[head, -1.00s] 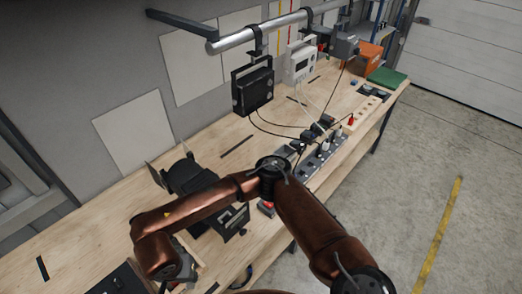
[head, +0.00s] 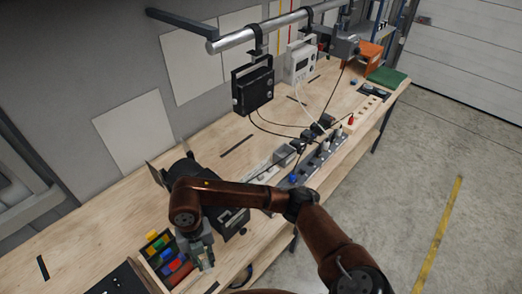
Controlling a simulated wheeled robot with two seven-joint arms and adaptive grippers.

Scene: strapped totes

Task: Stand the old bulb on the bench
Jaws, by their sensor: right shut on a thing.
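The wooden bench (head: 75,225) runs from the lower left to the upper right along the wall. My right gripper (head: 205,266) is over the near left part of the bench, pointing down beside a small bin of coloured pieces. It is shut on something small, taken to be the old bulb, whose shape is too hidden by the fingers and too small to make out. A black open housing (head: 180,165) stands on the bench behind my right arm, which covers part of it. My left gripper is not in view.
The bin (head: 146,266) holds several red, blue, green and yellow pieces. A power strip (head: 318,160) with plugs and cables lies along the bench. A black box (head: 254,88) and a white device (head: 300,64) hang from a rail. Bare bench lies at left.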

